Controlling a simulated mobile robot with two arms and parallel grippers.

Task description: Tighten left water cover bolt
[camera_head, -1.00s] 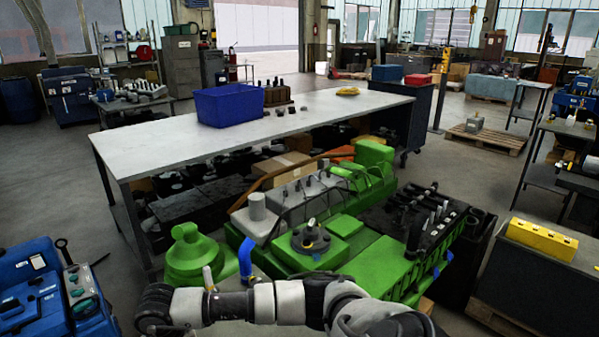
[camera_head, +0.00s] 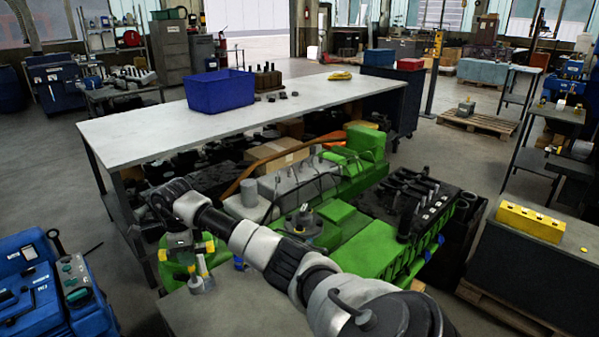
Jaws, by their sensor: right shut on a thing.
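The green diesel engine (camera_head: 375,250) stands in the middle, partly covered by my right arm. My right gripper (camera_head: 188,248) points down at the arm's far end, over the round green housing (camera_head: 172,272) at the engine's left. It is shut on a small tool with yellow-green ends; the tool's full shape is unclear. Just below is a small grey upright piece (camera_head: 201,280) with a yellow-orange mark; I cannot tell whether the tool touches it. I cannot make out the left water cover or its bolt clearly. My left gripper is not in view.
A long workbench (camera_head: 130,128) with a blue bin (camera_head: 220,92) stands behind the engine. A blue machine (camera_head: 35,285) is at the lower left. A dark cabinet with a yellow block (camera_head: 530,222) is at the right. The floor between engine and cabinet is partly clear.

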